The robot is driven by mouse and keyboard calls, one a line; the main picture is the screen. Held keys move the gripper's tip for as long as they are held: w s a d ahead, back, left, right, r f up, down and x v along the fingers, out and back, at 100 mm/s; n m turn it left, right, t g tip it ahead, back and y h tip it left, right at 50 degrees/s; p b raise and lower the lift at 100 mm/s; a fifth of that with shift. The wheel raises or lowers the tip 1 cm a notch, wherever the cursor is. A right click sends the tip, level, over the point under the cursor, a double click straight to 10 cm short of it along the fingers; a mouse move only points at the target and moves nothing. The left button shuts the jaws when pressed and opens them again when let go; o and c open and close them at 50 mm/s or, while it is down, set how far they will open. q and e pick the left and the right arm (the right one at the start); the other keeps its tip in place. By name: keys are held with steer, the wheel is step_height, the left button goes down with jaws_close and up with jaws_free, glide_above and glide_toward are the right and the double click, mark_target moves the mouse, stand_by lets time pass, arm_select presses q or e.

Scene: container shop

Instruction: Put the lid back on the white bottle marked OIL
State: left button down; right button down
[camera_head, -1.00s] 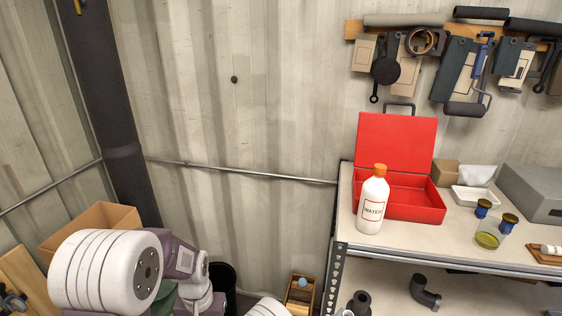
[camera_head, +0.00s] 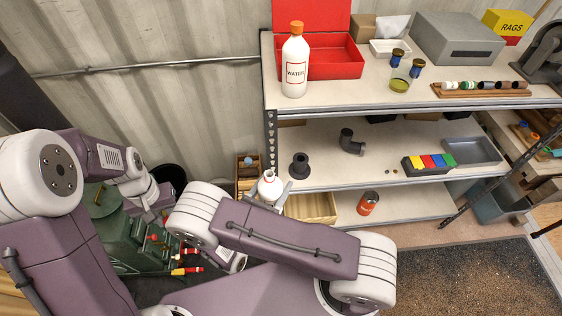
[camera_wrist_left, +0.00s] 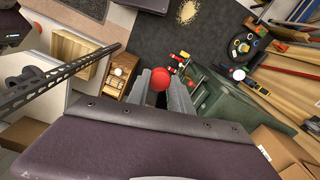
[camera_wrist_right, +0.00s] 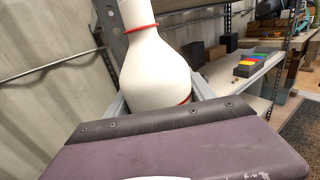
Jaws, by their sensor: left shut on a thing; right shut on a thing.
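A white bottle (camera_head: 270,187) is held by my right gripper (camera_head: 268,200) beside the shelf in the head view. Its neck points up and shows no lid. The bottle fills the middle of the right wrist view (camera_wrist_right: 155,68), with a red ring on its neck and another low on its body. I cannot read its label. In the left wrist view my left gripper (camera_wrist_left: 165,84) is shut on a round red lid (camera_wrist_left: 157,78). The left fingertips are not clear in the head view.
A white WATER bottle (camera_head: 295,70) with an orange cap stands on the bench before an open red box (camera_head: 335,62). Pipe fittings (camera_head: 299,166) stand on the shelf below. A green tool cabinet (camera_head: 118,240) is at lower left. The dark mat (camera_head: 480,275) is clear.

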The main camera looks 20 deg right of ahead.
steer(key=w+a+r+n+t+y, duration=0.1)
steer(key=a+n+t+y, duration=0.1)
steer(key=a, duration=0.6)
steer(key=shift+a+y, duration=0.4)
arm_select(q)
steer(key=shift+s, duration=0.35)
steer(key=r, duration=0.1)
steer(key=r+m, duration=0.1)
steer(key=r, duration=0.1)
steer(key=shift+d+r, duration=0.35)
steer(key=shift+r, duration=0.05)
steer(key=d+r+m, duration=0.4)
steer(key=d+r, duration=0.3)
steer(key=d, duration=0.3)
steer(key=w+d+r+m, duration=0.1)
steer(key=d+r+m, duration=0.3)
steer(key=d+r, duration=0.4)
steer(key=d, duration=0.2)
steer(key=shift+d, duration=0.4)
steer(key=shift+f, duration=0.1)
